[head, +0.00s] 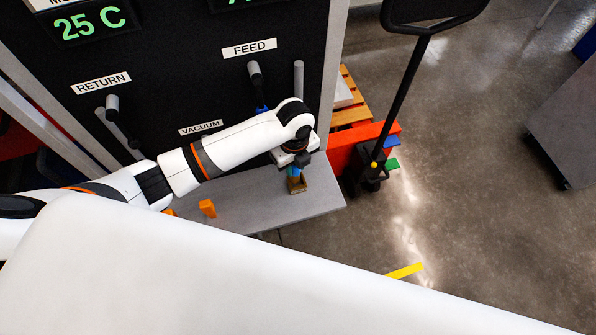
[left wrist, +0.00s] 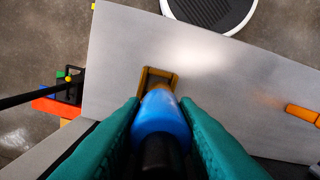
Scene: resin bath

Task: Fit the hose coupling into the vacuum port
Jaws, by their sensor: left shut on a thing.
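My left gripper (head: 296,170) points down over the right part of the grey shelf. In the left wrist view its teal fingers (left wrist: 158,135) are shut on the blue hose coupling (left wrist: 162,115), which has a black part toward the camera. The coupling's far end overlaps a small brown holder (left wrist: 157,74) on the shelf; I cannot tell whether it sits inside. The holder also shows in the head view (head: 299,186). The VACUUM label (head: 201,128) is on the black panel; the port below it is hidden behind my left arm. My right gripper is not in view.
The grey shelf (head: 250,205) is mostly bare, with an orange piece (head: 207,208) on its left part. RETURN (head: 112,103) and FEED (head: 254,72) fittings stick out of the panel. A red pallet truck (head: 352,150) stands to the right of the shelf.

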